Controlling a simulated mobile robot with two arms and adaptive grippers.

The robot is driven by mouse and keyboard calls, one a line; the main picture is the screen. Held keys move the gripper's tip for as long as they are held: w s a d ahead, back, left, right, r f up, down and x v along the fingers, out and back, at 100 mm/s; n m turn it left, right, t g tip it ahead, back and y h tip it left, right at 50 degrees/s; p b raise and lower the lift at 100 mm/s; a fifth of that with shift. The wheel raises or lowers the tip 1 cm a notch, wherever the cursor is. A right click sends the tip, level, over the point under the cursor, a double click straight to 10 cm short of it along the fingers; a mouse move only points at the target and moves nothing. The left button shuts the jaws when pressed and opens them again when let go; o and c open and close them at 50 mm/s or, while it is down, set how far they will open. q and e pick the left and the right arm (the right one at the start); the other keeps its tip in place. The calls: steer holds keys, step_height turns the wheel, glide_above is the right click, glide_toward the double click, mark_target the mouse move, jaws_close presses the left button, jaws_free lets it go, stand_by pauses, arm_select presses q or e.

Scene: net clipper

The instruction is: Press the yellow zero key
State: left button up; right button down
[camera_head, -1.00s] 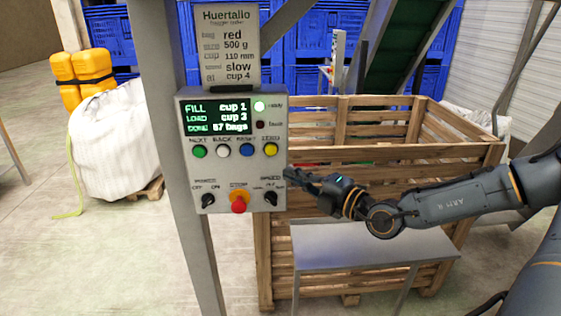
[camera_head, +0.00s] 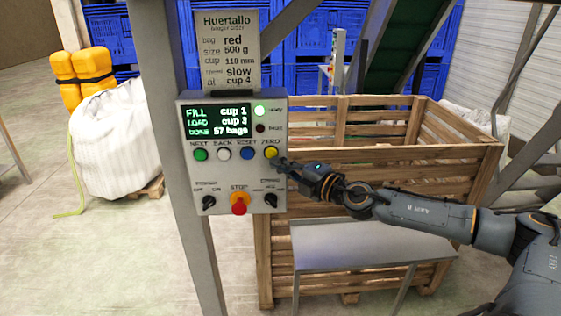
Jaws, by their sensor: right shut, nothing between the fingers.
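The yellow key (camera_head: 271,152) labelled ZERO is the rightmost in the row of round keys on the grey control box (camera_head: 228,178). My right gripper (camera_head: 281,161) is shut and empty. Its tip is just below and to the right of the yellow key; whether it touches the key I cannot tell. The green (camera_head: 200,155), white (camera_head: 224,154) and blue (camera_head: 247,153) keys sit to its left. The screen (camera_head: 216,122) reads FILL cup 1, LOAD cup 3 and 57 bags. My left gripper is not in view.
A red stop button (camera_head: 239,208) and two black knobs sit below the keys. A metal post (camera_head: 180,190) carries the box. A slatted wooden crate (camera_head: 400,158) and a grey bench (camera_head: 370,246) stand to the right, below and behind my right arm.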

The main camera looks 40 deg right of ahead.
steer(key=shift+w, duration=0.1)
steer(key=shift+w+d+r, duration=0.3)
steer(key=shift+w+d, duration=0.1)
steer(key=shift+d, duration=0.15)
